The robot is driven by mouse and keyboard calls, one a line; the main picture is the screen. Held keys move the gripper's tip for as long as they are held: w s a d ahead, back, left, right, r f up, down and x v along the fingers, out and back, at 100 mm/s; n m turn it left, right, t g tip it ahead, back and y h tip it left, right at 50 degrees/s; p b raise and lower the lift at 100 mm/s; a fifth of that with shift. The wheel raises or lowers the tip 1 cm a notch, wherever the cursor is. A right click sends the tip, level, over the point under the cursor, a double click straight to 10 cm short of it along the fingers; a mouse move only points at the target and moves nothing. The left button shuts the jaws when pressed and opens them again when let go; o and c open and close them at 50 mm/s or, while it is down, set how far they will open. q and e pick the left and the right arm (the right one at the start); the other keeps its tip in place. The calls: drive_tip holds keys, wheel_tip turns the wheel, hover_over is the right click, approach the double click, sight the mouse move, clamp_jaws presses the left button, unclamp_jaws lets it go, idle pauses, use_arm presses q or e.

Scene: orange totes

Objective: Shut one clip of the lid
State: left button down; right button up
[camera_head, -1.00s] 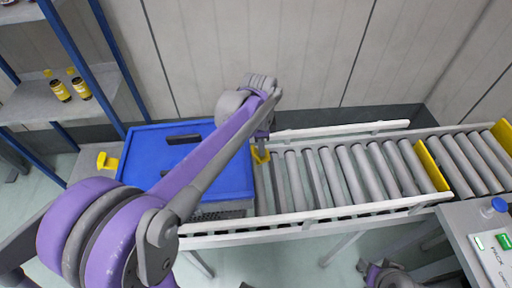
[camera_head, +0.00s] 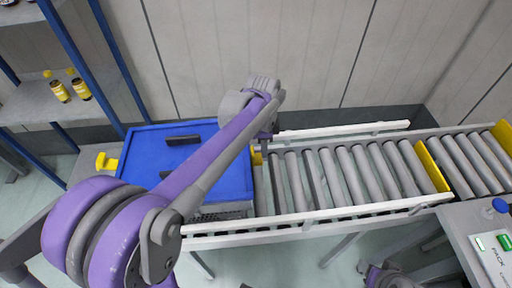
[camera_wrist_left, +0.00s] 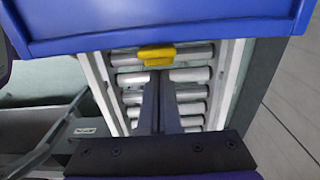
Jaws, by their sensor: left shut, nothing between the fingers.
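A blue lid (camera_head: 150,143) lies on a grey crate (camera_head: 222,211) at the left end of the roller conveyor. One yellow clip (camera_head: 106,161) sticks out at the lid's left side. The other yellow clip (camera_head: 257,158) is at the right side, partly hidden by my arm. In the left wrist view this clip (camera_wrist_left: 157,54) stands out from beneath the edge of the blue lid (camera_wrist_left: 160,28), over the rollers. My left gripper (camera_wrist_left: 160,78) is shut and empty, its fingertips just short of the clip; I cannot tell whether they touch. My right gripper is not in view.
The roller conveyor (camera_head: 350,172) runs right from the crate, clear of goods, between white side rails. A yellow stop (camera_head: 432,165) crosses it. A shelf (camera_head: 45,112) with two yellow-labelled bottles stands at the left. A bench with a control panel (camera_head: 495,250) is at the lower right.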

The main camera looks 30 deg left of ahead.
use_arm(q)
drive_tip(key=shift+w+d, duration=0.3)
drive_tip(key=shift+d, duration=0.1)
wheel_tip(320, 180, up, 10)
drive_tip(key=p, duration=0.5)
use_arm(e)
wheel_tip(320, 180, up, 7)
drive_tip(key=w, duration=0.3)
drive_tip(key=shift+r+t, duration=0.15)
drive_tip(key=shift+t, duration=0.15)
use_arm(q)
drive_tip(key=shift+s, duration=0.1)
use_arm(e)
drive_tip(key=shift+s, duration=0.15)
